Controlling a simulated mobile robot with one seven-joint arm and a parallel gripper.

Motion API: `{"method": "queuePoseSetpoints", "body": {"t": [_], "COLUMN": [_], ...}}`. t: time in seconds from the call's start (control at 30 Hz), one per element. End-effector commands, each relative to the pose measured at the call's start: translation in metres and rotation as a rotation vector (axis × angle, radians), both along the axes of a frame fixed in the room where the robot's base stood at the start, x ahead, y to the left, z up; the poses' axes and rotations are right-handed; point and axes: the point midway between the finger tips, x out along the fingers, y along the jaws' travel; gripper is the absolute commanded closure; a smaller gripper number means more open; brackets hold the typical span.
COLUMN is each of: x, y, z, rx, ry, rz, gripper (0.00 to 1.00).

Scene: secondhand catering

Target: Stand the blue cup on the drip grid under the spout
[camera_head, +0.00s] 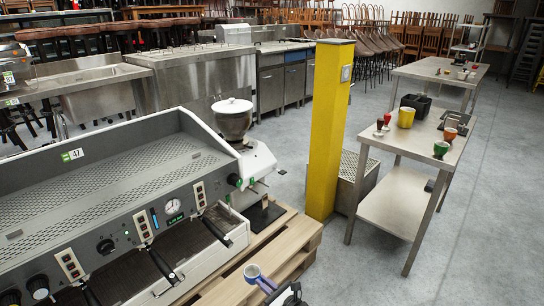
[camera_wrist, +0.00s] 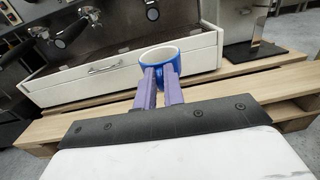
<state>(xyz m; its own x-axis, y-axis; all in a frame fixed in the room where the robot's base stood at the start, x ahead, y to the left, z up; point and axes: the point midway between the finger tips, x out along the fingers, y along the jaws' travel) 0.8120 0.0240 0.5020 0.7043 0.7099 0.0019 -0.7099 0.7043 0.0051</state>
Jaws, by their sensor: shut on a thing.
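The blue cup (camera_head: 252,271), white inside, is at the bottom middle of the head view. It also shows in the wrist view (camera_wrist: 160,56), at the fingertips. My gripper (camera_head: 264,284) is shut on the cup; its purple fingers (camera_wrist: 160,76) grip the near side. The coffee machine (camera_head: 120,190) stands at the left, with several black-handled spouts (camera_wrist: 72,28) along its front. The drip grid (camera_head: 122,278) lies low under them, partly hidden by handles. The cup is held in front of the machine's pale drip tray front (camera_wrist: 110,68), apart from the grid.
A wooden pallet (camera_head: 275,250) lies under the machine. A grinder (camera_head: 240,150) stands at its right end. A yellow post (camera_head: 331,130) rises behind the pallet. A steel table (camera_head: 400,205) at the right holds several cups and a black bin. Grey floor is free at lower right.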

Motion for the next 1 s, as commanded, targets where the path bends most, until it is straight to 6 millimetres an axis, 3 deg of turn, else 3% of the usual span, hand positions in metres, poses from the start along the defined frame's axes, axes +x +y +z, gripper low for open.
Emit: {"method": "queuePoseSetpoints", "body": {"t": [0.17,0.53,0.73,1.0], "x": [-0.024,-0.070,-0.077,-0.066], "y": [-0.004,-0.021,-0.024,-0.023], "z": [0.012,0.060,0.070,0.073], "rx": [0.000,0.001,0.002,0.010], "ry": [-0.002,-0.001,-0.004,-0.019], "rz": [-0.173,-0.447,-0.505,-0.711], "gripper": [1.00,1.00,1.00,1.00]}}
